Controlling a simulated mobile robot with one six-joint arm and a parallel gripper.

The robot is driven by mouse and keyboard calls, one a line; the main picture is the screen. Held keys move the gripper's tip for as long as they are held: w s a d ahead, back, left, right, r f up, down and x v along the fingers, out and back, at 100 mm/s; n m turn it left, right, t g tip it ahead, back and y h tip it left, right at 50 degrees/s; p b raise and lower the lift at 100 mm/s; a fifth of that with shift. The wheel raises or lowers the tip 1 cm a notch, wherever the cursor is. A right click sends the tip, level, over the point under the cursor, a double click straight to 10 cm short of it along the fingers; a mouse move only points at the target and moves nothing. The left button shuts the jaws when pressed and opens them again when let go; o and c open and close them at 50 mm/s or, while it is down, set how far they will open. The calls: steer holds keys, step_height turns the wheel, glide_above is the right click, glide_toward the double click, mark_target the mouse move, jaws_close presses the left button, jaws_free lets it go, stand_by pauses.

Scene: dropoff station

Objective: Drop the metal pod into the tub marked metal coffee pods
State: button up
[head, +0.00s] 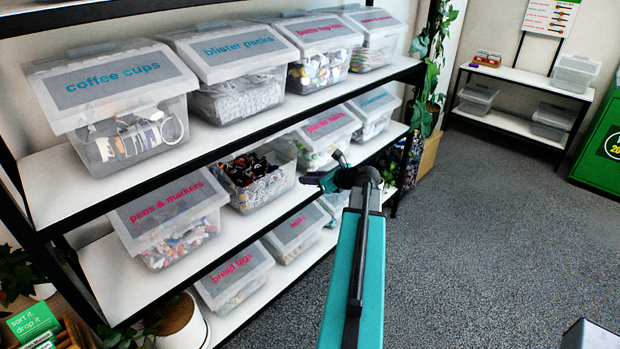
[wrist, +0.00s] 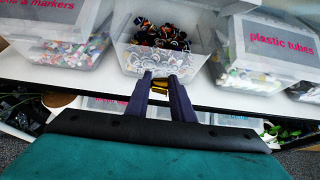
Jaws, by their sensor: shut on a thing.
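My gripper (wrist: 160,82) is shut on a small gold pod (wrist: 160,87), held between the fingertips in the wrist view. In the head view my gripper (head: 308,180) points left toward an open clear tub (head: 262,203) on the middle shelf, and the pod cannot be made out there. The tub holds dark, brown and whitish small pieces; no label on it is readable. In the wrist view the open tub (wrist: 140,68) lies straight ahead, just beyond the fingertips. The fingertips overlap its front lower edge in the picture; the exact gap is unclear.
A pens & markers tub (head: 172,215) stands left of the open tub, and a plastic tubes tub (wrist: 275,45) right of it. Above is the upper shelf (head: 215,135) with more lidded tubs. A bread tags tub (head: 235,275) sits below. Carpet (head: 480,240) at right is clear.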

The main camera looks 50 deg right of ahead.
steer(key=shift+d, duration=0.15)
steer(key=shift+w+f, duration=0.1)
steer(key=shift+w, duration=0.55)
steer(key=w+d+f, duration=0.1)
steer(key=w, duration=2)
steer(key=shift+d+f+p, duration=0.15)
steer(key=shift+f+p, duration=0.15)
steer(key=shift+f, duration=0.1)
steer(key=o, duration=1.1)
steer(key=shift+s, duration=0.15)
